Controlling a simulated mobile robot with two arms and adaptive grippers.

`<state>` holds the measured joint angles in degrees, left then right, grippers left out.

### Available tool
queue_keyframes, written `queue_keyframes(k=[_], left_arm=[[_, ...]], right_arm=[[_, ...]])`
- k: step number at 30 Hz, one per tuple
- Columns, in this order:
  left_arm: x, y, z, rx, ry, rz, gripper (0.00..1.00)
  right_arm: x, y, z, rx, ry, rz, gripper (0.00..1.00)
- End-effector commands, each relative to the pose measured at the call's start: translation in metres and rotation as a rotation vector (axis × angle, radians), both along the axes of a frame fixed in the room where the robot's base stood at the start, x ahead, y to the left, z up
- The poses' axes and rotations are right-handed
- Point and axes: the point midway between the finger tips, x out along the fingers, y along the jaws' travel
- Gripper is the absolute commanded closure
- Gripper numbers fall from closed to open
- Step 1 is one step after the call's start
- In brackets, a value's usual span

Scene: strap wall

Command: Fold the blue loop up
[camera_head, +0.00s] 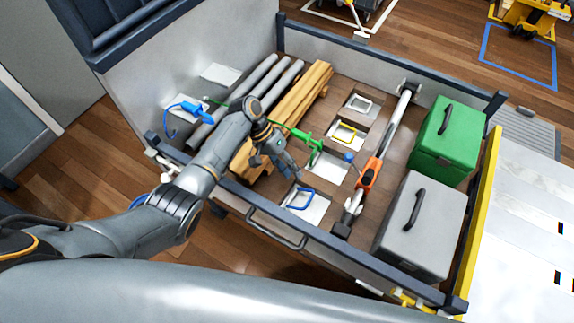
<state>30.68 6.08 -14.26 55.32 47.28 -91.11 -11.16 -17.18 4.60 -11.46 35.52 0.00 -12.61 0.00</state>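A blue loop (301,198) lies on a white plate (316,210) on the near part of the cargo bed floor. My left arm reaches in from the left, over the bed's side. Its gripper (297,174) points down just behind the blue loop in the picture and looks apart from it. The fingers are small and dark, so I cannot tell if they are open or shut. A blue hooked strap piece (189,110) is on a plate at the left side wall. My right gripper is out of view.
Grey pipes (262,80) and timber beams (305,92) lie at the left of the bed. A green strap piece (308,142), a yellow loop (345,132) and a grey loop (360,103) are farther back. An orange-and-grey bar (368,173), green box (447,135) and grey box (425,225) fill the right.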

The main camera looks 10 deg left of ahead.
Motion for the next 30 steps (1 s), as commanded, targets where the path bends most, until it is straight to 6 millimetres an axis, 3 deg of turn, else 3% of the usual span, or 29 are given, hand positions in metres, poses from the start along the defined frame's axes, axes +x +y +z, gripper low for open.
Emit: queue_keyframes(k=[5,13,14,18,20,30], left_arm=[[0.003,0.008,0.013,0.0,-0.001,0.001,0.68],[0.003,0.009,0.014,-0.001,0.001,-0.001,0.68],[0.003,0.009,0.014,-0.001,0.001,-0.001,0.68],[0.003,0.009,0.022,-0.001,0.0,0.0,0.68],[0.003,0.009,0.032,-0.001,0.0,-0.001,0.68],[0.003,0.009,0.08,-0.001,0.0,0.0,0.68]], right_arm=[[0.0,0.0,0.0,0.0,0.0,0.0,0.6],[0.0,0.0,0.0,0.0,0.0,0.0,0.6],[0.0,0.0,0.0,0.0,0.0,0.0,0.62],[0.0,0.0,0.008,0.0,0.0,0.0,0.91],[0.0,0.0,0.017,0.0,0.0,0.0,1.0],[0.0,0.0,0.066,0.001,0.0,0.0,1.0]])
